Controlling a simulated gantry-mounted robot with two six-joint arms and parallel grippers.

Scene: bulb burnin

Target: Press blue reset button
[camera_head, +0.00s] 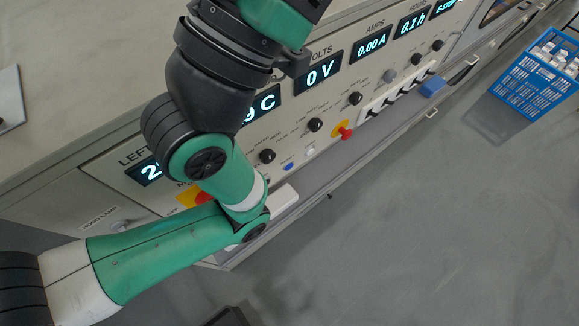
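The small blue button (288,166) sits low on the front of the control panel (330,108), beside a white button (310,151). It is uncovered in this view, just right of my green arm. I take it for the reset button; its label is too small to read. My arm crosses the left part of the panel and runs out of the top of the picture. Neither gripper shows, so I cannot tell what they hold.
A red knob on a yellow plate (345,132) sticks out right of the buttons. Black knobs (316,124) line the panel below displays reading 0 V, 0.00 A and 0.1 h. A blue crate (528,88) holding white boxes stands at right.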

